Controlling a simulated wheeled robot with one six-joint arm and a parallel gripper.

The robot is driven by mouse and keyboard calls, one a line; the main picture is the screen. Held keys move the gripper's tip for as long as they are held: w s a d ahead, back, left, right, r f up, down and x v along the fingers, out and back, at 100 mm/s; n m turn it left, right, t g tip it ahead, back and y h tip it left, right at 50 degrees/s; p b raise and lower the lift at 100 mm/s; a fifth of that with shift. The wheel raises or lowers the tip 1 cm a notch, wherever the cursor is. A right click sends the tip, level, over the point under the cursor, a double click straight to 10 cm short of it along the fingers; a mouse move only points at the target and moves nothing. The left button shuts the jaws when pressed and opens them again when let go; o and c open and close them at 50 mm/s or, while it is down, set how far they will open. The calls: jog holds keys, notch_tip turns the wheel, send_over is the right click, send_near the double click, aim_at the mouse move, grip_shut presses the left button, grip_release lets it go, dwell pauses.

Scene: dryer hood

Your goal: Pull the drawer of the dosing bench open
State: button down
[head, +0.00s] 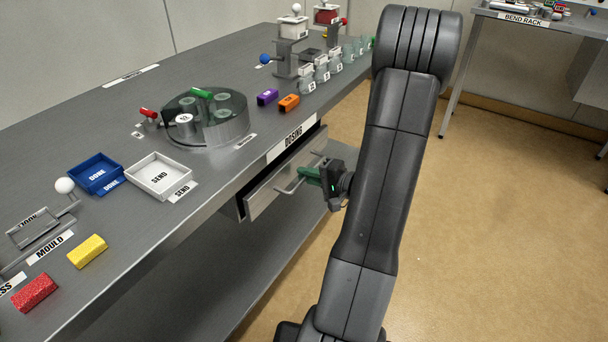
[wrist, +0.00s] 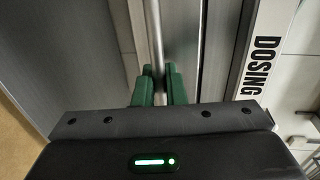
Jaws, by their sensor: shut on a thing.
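The dosing bench's drawer (head: 270,190) sits under the bench top, below the DOSING label (head: 292,144). Its front stands out from the bench body, with a gap and part of its side showing, so it is partly open. A bar handle (head: 285,190) runs along its front. My gripper (head: 306,173) has green fingers and is at this handle. In the wrist view the two green fingers (wrist: 158,88) are on either side of the metal handle bar (wrist: 156,40), shut on it. The drawer's inside is mostly hidden.
The bench top (head: 130,230) carries a white SEND tray (head: 158,190), a blue DONE tray (head: 96,188) and a round turntable (head: 205,118). A lower shelf (head: 255,270) lies under the drawer. Open floor (head: 500,240) is at the right.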

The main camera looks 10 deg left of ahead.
jog(key=f+b+v, duration=0.2)
jog(key=v, duration=0.8)
jog(key=f+b+v, duration=0.1)
jog(key=f+v, duration=0.1)
jog(key=v, duration=0.8)
jog(key=shift+b+v, duration=0.4)
jog(key=shift+v, duration=0.35)
jog(key=shift+f, duration=0.15)
jog(key=c, duration=1.6)
grip_release()
jog(key=shift+d, duration=0.1)
jog(key=p+v, duration=0.2)
jog(key=v, duration=1.1)
jog(key=shift+s+d+p, duration=0.15)
jog(key=shift+d+p, duration=0.15)
jog(key=shift+d, duration=0.05)
jog(key=b+x, duration=0.2)
jog(key=x, duration=1.2)
jog(key=shift+b, duration=0.3)
